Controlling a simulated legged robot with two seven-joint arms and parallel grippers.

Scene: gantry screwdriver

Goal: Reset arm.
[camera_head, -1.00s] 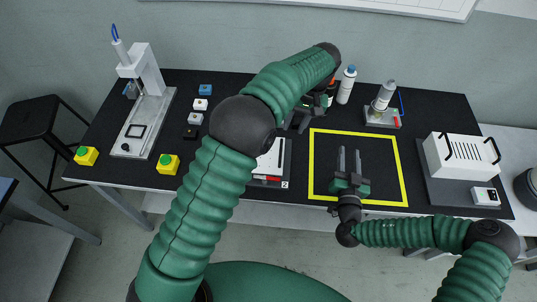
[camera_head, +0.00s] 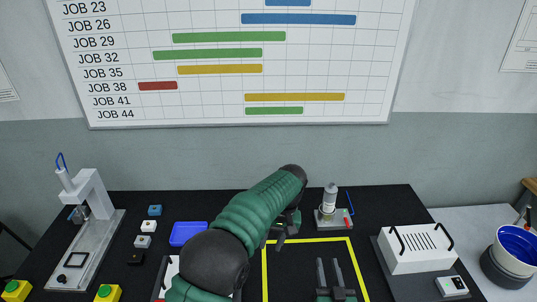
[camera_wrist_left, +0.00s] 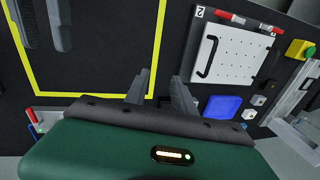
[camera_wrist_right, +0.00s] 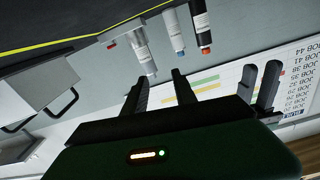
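My left arm reaches up over the middle of the table in the head view, and its gripper (camera_head: 281,238) points down near the back edge of the yellow-taped square (camera_head: 310,240). In the left wrist view the left gripper's fingers (camera_wrist_left: 158,90) are apart with nothing between them. My right gripper (camera_head: 329,268) is over the taped square, to the right of the left gripper. In the right wrist view its fingers (camera_wrist_right: 158,88) are apart and empty. The other gripper's fingers show beside each in both wrist views. The right arm's links are out of the head view.
The gantry screwdriver (camera_head: 92,205) stands at the left. Yellow button boxes (camera_head: 107,293), small blocks (camera_head: 148,226) and a blue tray (camera_head: 188,233) lie near it. A bottle fixture (camera_head: 331,216) stands at the back. A white handled box (camera_head: 417,250) is at the right. Bottles (camera_wrist_right: 201,25) show in the right wrist view.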

